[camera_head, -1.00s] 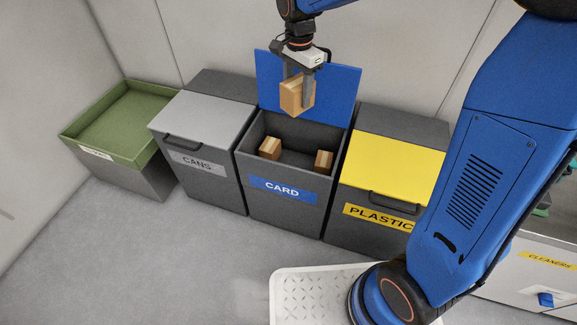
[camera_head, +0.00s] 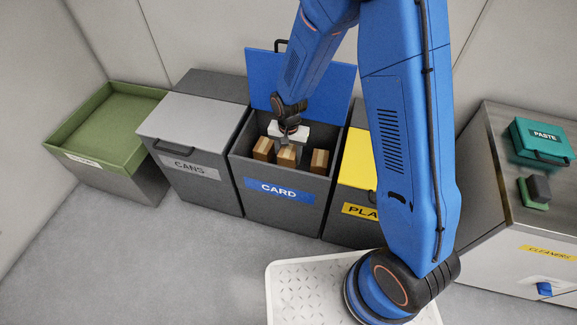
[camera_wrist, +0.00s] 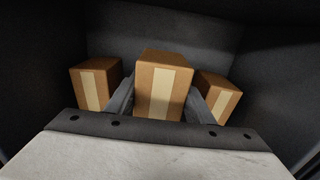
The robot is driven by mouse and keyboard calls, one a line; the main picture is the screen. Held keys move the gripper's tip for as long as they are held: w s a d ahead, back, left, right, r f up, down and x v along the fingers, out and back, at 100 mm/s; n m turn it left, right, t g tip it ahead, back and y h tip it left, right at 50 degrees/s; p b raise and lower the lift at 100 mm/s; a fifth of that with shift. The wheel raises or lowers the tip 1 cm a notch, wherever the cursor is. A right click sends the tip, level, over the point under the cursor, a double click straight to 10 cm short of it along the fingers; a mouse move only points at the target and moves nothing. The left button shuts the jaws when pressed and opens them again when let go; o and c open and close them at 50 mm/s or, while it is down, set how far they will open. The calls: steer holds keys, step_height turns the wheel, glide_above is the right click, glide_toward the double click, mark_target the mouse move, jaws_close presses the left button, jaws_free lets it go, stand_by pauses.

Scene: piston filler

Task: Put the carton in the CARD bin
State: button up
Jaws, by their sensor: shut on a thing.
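The CARD bin (camera_head: 262,198) is a dark box with a blue label, and its blue lid (camera_head: 325,85) stands open at the back. My gripper (camera_head: 288,148) reaches down into the bin's opening. It is shut on the carton (camera_head: 286,156), a brown box with a pale tape strip. In the wrist view the held carton (camera_wrist: 163,88) sits between the two fingers. Two similar cartons are in the bin, one at the left (camera_head: 263,149) and one at the right (camera_head: 319,161). Whether the held carton touches the bin floor cannot be told.
The grey-lidded CANS bin (camera_head: 187,122) is shut at the left, beside a green-topped bin (camera_head: 105,120). The yellow-lidded PLASTIC bin (camera_head: 357,163) is partly hidden behind my arm. A metal cabinet (camera_head: 510,215) with a teal PASTE case (camera_head: 541,140) stands at right.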

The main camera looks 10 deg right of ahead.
mark_target(289, 149)
steer(key=shift+f, duration=2.75)
steer(key=shift+f, duration=0.15)
steer(key=o, duration=1.1)
steer(key=shift+o, duration=0.2)
step_height(289, 149, up, 12)
steer(key=shift+r, duration=0.2)
steer(key=shift+d+r, duration=0.1)
